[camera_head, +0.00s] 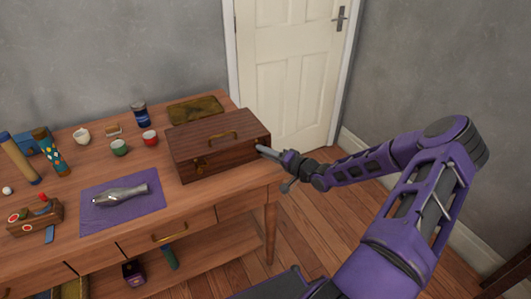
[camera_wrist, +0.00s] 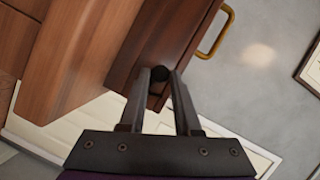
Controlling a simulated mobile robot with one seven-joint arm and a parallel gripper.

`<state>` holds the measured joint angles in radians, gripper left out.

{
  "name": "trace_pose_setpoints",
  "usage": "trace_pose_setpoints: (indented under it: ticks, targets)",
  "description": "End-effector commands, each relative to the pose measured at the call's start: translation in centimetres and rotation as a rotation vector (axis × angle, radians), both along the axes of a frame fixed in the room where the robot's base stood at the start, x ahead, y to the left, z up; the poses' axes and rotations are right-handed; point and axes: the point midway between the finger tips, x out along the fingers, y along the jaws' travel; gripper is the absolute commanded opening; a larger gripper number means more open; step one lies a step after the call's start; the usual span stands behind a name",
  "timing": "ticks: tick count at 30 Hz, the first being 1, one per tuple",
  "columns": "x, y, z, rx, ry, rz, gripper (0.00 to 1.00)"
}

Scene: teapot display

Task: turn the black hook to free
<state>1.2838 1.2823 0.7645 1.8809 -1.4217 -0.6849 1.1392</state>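A dark wooden box (camera_head: 217,145) with a brass handle on its lid and a brass latch on its front stands closed on the table. My gripper (camera_head: 262,149) is at the box's right end, its fingers pointing at that side. In the wrist view my gripper (camera_wrist: 160,76) has its two fingers a little apart, with a small round black part (camera_wrist: 160,74) between the tips, against the wooden box (camera_wrist: 172,40). This may be the black hook; its shape is mostly hidden. I cannot tell whether the fingers press on it.
The wooden table (camera_head: 225,195) also holds a purple mat (camera_head: 145,218) with a silvery vase-like object (camera_head: 120,195), small cups, a dark blue jar (camera_head: 140,115) and a greenish-brown tray (camera_head: 195,109). A white door (camera_head: 290,65) stands behind. Floor is clear right of the table.

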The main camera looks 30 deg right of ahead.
Motion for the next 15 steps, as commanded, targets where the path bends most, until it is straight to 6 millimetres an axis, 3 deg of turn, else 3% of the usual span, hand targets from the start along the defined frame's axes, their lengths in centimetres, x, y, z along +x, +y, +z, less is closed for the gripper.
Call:
trace_pose_setpoints:
  ticks: [1, 3, 4, 15]
  targets:
    - [-0.02, -0.02, -0.02, 0.000, 0.001, 0.000, 0.43]
    - [-0.01, -0.01, -0.01, 0.000, 0.000, 0.000, 0.55]
    - [0.00, -0.02, 0.00, 0.000, 0.000, 0.000, 0.57]
    - [-0.47, -0.30, 0.16, -0.002, -0.001, -0.002, 0.57]
